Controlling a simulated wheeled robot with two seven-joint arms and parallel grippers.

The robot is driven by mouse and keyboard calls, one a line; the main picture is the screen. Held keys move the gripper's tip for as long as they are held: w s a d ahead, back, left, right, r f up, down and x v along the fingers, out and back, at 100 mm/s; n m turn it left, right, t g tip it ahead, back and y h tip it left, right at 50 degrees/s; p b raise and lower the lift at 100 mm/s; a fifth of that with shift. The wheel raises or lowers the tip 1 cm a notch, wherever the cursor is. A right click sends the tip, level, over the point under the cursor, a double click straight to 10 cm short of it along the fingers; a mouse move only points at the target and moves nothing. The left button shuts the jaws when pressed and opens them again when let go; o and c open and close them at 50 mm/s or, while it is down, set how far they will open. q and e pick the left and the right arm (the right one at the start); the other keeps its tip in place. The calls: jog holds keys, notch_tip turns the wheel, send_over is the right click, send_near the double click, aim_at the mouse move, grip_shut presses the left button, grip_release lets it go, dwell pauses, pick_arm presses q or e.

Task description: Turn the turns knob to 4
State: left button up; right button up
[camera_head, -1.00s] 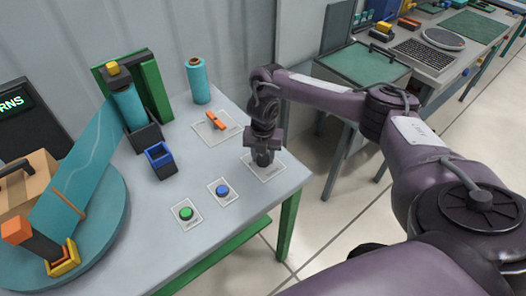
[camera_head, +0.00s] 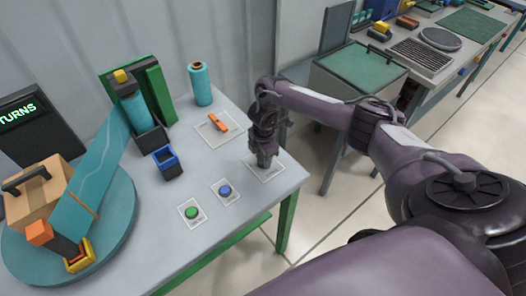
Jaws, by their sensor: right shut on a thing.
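My right gripper (camera_head: 266,162) points down over a white marked plate (camera_head: 273,173) at the right front of the grey table. It is shut on the turns knob, which its fingers hide. I cannot read the plate's marks or the knob's setting. A black display (camera_head: 20,114) at the far left shows green letters reading "TURNS"; no number on it is in view. My left gripper is not in view.
An orange switch (camera_head: 219,122) sits on another plate behind the gripper. Green (camera_head: 191,212) and blue (camera_head: 224,190) buttons are to its left. A turntable (camera_head: 112,216) bears a box with teal film. A teal roll (camera_head: 200,84) stands at the back.

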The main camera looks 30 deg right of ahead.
jog(key=shift+w+r+m+p, duration=0.1)
jog(key=shift+r+m+p, duration=0.15)
jog(key=shift+m, duration=0.45)
jog(key=shift+f, duration=0.1)
jog(key=o, duration=1)
jog(key=shift+c, duration=0.2)
jog(key=shift+r, duration=0.3)
notch_tip(320, 180, up, 6)
jog(key=shift+r, duration=0.1)
jog(key=shift+r+p, duration=0.45)
jog(key=shift+p, duration=0.05)
